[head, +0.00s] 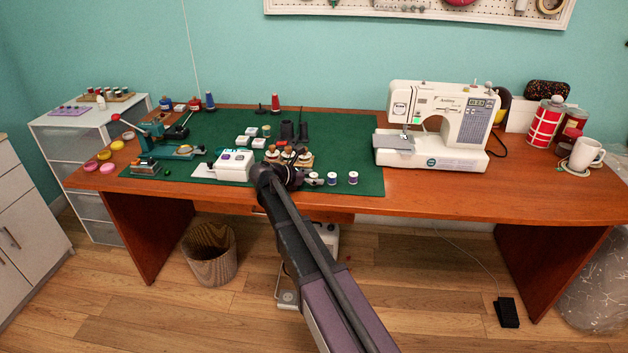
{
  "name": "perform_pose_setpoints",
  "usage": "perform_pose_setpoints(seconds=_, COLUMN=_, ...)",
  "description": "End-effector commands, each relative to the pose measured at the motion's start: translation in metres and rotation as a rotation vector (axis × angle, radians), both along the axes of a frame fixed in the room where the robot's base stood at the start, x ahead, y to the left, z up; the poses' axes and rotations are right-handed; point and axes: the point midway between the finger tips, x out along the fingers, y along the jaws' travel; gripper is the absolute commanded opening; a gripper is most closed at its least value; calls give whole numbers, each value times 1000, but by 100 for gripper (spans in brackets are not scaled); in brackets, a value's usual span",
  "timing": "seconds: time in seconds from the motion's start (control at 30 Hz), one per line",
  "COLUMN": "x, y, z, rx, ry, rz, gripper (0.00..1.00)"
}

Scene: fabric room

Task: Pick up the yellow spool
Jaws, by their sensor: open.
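Small round yellow pieces lie at the left end of the table; one yellow piece (117,145) is farther back and another yellow piece (104,155) is nearer the edge. They look like flat spools or rolls, but are too small to tell which is the yellow spool. My gripper (292,180) is open at the front of the green mat, well to the right of them. Its fingers are small and partly hidden by my arm. It is beside a white box (234,166) and close to a wooden holder with several small spools (288,154).
A pink roll (108,167) lies by the yellow ones. A green hand press (150,133) stands just right of them. White-and-purple spools (333,179) lie right of my gripper. The sewing machine (440,125) stands farther right. The mat (350,150) has free room before it.

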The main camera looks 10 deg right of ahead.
Motion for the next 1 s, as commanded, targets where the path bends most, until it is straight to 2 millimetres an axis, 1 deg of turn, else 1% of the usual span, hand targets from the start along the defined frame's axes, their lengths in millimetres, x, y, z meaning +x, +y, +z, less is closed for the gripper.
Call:
perform_pose_setpoints(seconds=0.23, x=0, y=0, z=0, rx=0, ry=0, rz=-1, gripper=79)
perform_pose_setpoints(seconds=0.27, x=0, y=-1, z=0, rx=0, ry=0, rz=-1, gripper=70)
perform_pose_setpoints(seconds=0.3, x=0, y=-1, z=0, rx=0, ry=0, rz=-2, gripper=59)
perform_pose_setpoints(seconds=0.37, x=0, y=-1, z=0, rx=0, ry=0, rz=-2, gripper=42)
perform_pose_setpoints(seconds=0.4, x=0, y=-1, z=0, rx=0, ry=0, rz=-2, gripper=31)
perform_pose_setpoints(seconds=0.43, x=0, y=-1, z=0, rx=0, ry=0, rz=-2, gripper=22)
perform_pose_setpoints(seconds=0.47, x=0, y=-1, z=0, rx=0, ry=0, rz=-2, gripper=18)
perform_pose_setpoints(seconds=0.57, x=0, y=-1, z=0, rx=0, ry=0, rz=-2, gripper=17)
perform_pose_setpoints(seconds=1.0, x=0, y=-1, z=3, rx=0, ry=-1, rz=-1, gripper=17)
